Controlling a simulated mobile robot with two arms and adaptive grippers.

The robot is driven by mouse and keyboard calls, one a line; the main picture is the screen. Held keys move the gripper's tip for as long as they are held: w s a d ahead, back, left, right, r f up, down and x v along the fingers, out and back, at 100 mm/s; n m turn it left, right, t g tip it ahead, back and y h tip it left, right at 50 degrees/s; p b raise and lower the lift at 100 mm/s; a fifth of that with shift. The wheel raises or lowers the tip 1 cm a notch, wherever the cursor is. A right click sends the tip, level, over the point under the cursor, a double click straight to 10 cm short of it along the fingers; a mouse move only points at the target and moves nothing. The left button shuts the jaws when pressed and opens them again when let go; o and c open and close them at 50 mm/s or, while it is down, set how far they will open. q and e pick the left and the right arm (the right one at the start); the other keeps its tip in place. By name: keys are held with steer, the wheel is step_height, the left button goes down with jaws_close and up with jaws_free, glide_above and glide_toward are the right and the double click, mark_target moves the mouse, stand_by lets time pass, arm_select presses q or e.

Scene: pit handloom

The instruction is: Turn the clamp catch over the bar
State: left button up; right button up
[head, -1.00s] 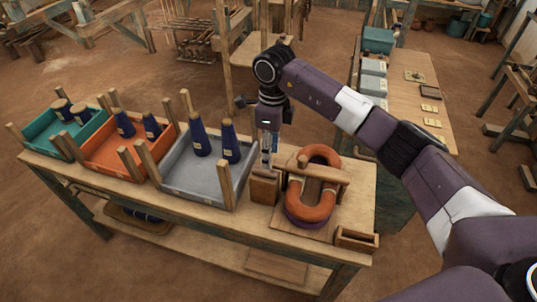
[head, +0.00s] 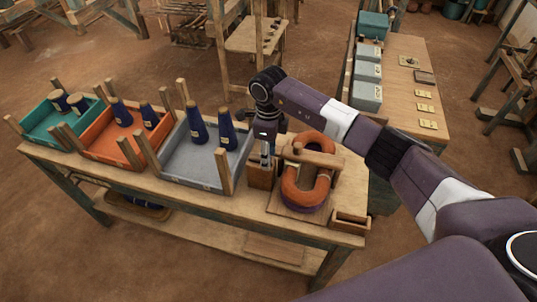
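An orange oval ring (head: 296,187) lies on a wooden board at the right end of the long bench. A wooden bar (head: 322,159) crosses over the ring, with an upright piece at its left end. The clamp catch is too small to make out. My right gripper (head: 266,161) points down just left of the bar, over or beside a small wooden block (head: 261,177). Its fingers are too small to tell whether they are open or shut, or whether they touch anything. My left gripper is not in view.
Grey (head: 190,178), orange (head: 100,152) and teal (head: 41,127) trays with dark blue cones and wooden posts stand along the bench to the left. A small wooden box (head: 349,222) sits at the front right corner. A side table (head: 405,75) with grey boxes stands behind.

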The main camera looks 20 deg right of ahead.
steer(key=c, duration=0.8)
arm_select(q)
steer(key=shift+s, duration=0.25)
arm_select(e)
jaws_close()
